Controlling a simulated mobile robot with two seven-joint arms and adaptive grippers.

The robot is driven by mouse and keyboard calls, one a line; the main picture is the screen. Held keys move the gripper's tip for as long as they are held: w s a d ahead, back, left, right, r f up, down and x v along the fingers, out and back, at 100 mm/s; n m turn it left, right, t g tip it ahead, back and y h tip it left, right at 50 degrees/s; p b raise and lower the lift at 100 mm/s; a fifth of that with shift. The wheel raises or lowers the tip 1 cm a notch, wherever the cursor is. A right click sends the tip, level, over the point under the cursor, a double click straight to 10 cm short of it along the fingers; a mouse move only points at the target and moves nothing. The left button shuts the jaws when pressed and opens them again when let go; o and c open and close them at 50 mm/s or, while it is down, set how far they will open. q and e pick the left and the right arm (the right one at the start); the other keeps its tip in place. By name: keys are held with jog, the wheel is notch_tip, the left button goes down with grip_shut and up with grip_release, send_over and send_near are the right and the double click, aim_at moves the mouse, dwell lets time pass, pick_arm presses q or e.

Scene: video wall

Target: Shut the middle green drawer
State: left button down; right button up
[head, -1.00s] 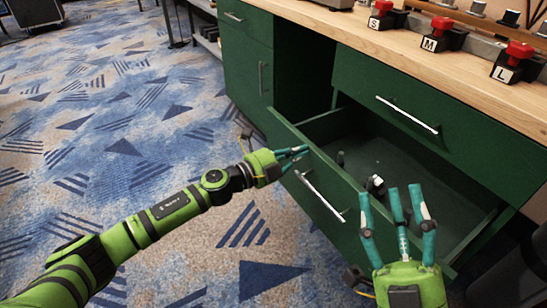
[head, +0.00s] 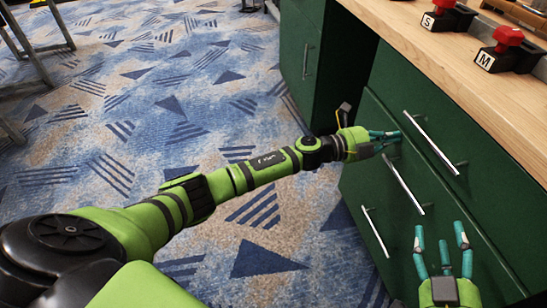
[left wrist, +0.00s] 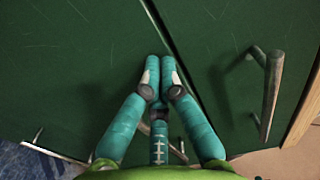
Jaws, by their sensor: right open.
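The middle green drawer (head: 408,168), with its silver bar handle (head: 402,185), looks flush with the cabinet front in the head view. My left gripper (head: 396,138) has its fingers together and empty, with the tips at the drawer front close to the seam under the top drawer. In the left wrist view the fingertips (left wrist: 160,68) meet at the green panel just left of that seam; whether they touch it is not certain. My right gripper (head: 441,236) is open and empty in front of the lower drawers. The drawer's inside is hidden.
The top drawer (head: 456,125) and its handle (head: 431,145) are above; a bottom drawer handle (head: 375,232) is below. A wooden worktop (head: 465,60) carries red-topped black blocks (head: 508,52). Carpet (head: 215,100) to the left is clear. Metal legs (head: 28,50) stand far left.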

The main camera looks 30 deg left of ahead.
pick_arm(q)
jog(key=shift+w+d+r, duration=0.2)
jog(key=shift+w+d, duration=0.25)
jog(key=shift+r, duration=0.2)
